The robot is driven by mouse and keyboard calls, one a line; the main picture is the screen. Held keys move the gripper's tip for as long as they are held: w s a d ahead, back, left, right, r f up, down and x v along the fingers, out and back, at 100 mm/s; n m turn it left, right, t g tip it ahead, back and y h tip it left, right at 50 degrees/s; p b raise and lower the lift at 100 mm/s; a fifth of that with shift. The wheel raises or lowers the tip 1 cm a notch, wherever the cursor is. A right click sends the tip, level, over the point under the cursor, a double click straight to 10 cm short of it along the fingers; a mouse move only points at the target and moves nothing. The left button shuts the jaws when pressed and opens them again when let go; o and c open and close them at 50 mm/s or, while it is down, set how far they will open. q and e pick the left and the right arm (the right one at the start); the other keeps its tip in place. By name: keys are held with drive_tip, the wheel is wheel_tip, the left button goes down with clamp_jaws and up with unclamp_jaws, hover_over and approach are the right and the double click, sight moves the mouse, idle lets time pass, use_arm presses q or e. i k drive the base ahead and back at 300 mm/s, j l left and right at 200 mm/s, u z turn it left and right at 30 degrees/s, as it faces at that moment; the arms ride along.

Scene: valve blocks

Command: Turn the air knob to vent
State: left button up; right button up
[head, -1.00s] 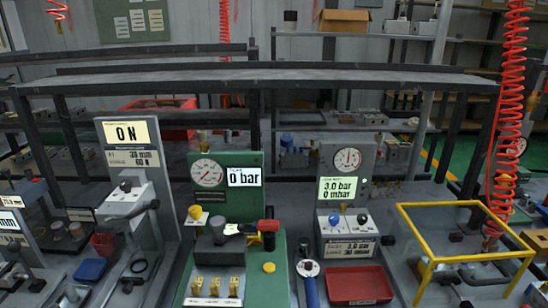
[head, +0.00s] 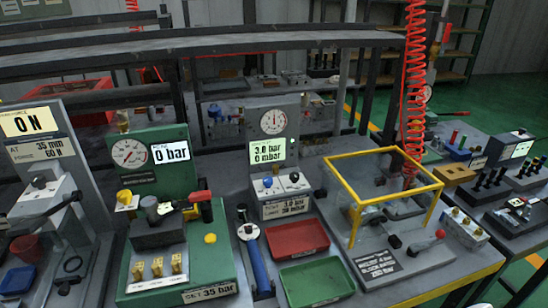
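A grey test station (head: 300,127) stands near the middle of the head view. It carries a round gauge (head: 273,121) and a lit display (head: 268,151) reading 3.0 bar and 0 mbar. On its white sloped box sit a blue knob (head: 268,182) and a black knob (head: 294,177). The labels beside the knobs are too small to read, so I cannot tell which is the air knob or where it points. Neither of my grippers shows in the view.
A green station (head: 210,252) with a red-handled lever (head: 200,196) stands left. A blue-handled tool (head: 257,263), a red tray (head: 296,238) and a green tray (head: 316,282) lie in front. A yellow-framed clear guard (head: 388,205) stands right. A red coiled hose (head: 414,85) hangs behind it.

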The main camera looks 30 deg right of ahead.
sight(293, 176)
drive_tip(key=l+z, duration=0.1)
drive_tip(key=z, duration=0.25)
drive_tip(key=l+z, duration=0.1)
drive_tip(key=z, duration=0.3)
drive_tip(key=l+z, duration=0.1)
drive_tip(key=z, duration=0.25)
